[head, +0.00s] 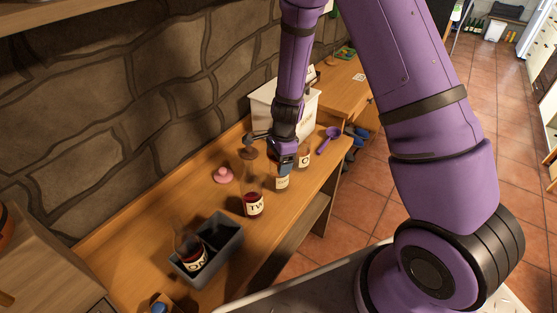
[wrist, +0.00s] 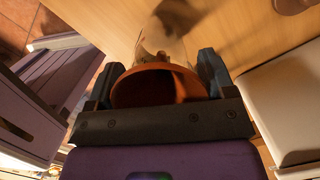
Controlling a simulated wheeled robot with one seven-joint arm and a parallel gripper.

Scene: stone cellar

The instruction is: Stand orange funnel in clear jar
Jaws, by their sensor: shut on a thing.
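The orange funnel (wrist: 152,84) sits between the two dark fingers of my gripper (wrist: 160,76) in the wrist view, with its wide rim facing the camera. My gripper is shut on it. In the head view my gripper (head: 285,163) hides the funnel and hangs over a clear jar (head: 281,183) with a pale label. In the wrist view clear glass (wrist: 165,38) shows just beyond the funnel. The spout is hidden, so I cannot tell whether it is inside the jar's mouth.
A bottle marked "TW" (head: 254,205) with dark red contents stands close by, and another labelled jar (head: 304,159) stands behind. A grey caddy (head: 232,249) holds a bottle. A pink object (head: 223,175), purple ladle (head: 329,139) and white box (head: 264,113) are on the bench.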

